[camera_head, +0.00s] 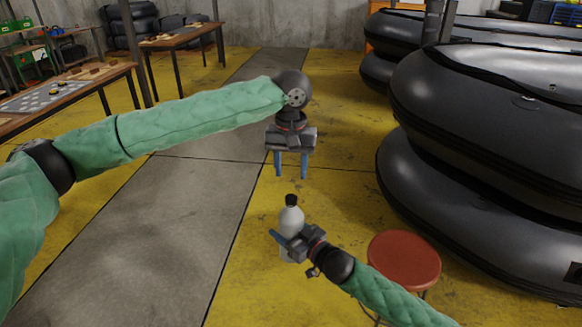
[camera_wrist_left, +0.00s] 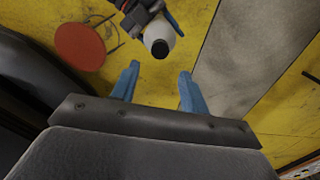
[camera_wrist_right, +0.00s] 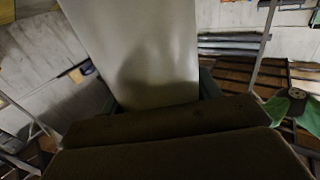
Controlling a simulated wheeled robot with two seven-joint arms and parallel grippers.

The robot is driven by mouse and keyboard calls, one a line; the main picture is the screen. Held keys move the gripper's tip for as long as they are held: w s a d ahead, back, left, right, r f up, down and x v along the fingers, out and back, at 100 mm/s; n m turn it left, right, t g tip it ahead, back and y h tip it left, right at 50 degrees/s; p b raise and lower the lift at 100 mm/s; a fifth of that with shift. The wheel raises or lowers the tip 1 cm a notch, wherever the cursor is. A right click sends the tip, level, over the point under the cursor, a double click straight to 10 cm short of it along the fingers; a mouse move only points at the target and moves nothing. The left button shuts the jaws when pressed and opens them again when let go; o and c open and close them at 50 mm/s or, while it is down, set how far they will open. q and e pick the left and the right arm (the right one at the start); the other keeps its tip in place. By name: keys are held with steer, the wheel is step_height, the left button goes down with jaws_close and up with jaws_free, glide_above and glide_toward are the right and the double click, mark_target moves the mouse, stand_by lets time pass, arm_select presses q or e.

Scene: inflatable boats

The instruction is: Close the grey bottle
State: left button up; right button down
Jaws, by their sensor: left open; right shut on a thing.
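The grey bottle (camera_head: 291,217) is upright in the air in the middle of the head view, with a black top (camera_head: 291,200) on its neck. I cannot tell whether this top is tight. My right gripper (camera_head: 290,245) is shut around the bottle's body, which fills the upper middle of the right wrist view (camera_wrist_right: 140,50). My left gripper (camera_head: 291,174) is open and empty above the bottle, fingers pointing down. In the left wrist view the bottle (camera_wrist_left: 157,30) and its black top (camera_wrist_left: 159,48) lie just beyond the open fingertips (camera_wrist_left: 160,72), apart from them.
A red round stool (camera_head: 404,260) stands right of the bottle, beside my right arm. Large black inflatable boats (camera_head: 490,130) are stacked on the right. Work tables (camera_head: 60,95) stand at the left and back. The yellow and grey floor is otherwise clear in the middle.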

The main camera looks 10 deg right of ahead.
mark_target(291, 197)
arm_select(q)
steer(key=shift+n, duration=0.3)
steer(key=shift+f, duration=4.05)
jaws_close()
